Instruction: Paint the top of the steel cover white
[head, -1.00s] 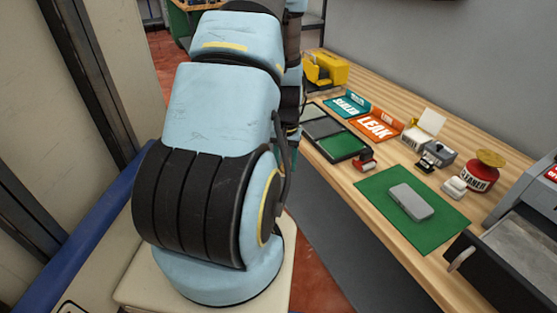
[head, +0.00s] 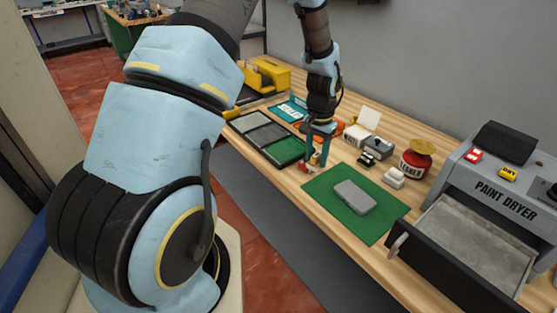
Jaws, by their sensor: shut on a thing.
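The steel cover (head: 355,196) is a grey rounded slab lying flat on a green mat (head: 318,192) near the table's front edge. Its top looks plain grey. My gripper (head: 318,157) points down behind the mat, beside the tray with the green section, apart from the cover. It is shut on a small red tool (head: 307,168), mostly hidden by the fingers; what kind of tool it is, I cannot tell.
A white block (head: 394,178), a red tin (head: 414,164) and small dark items stand behind the mat. The paint dryer (head: 500,190) is at right, its drawer (head: 470,240) pulled out.

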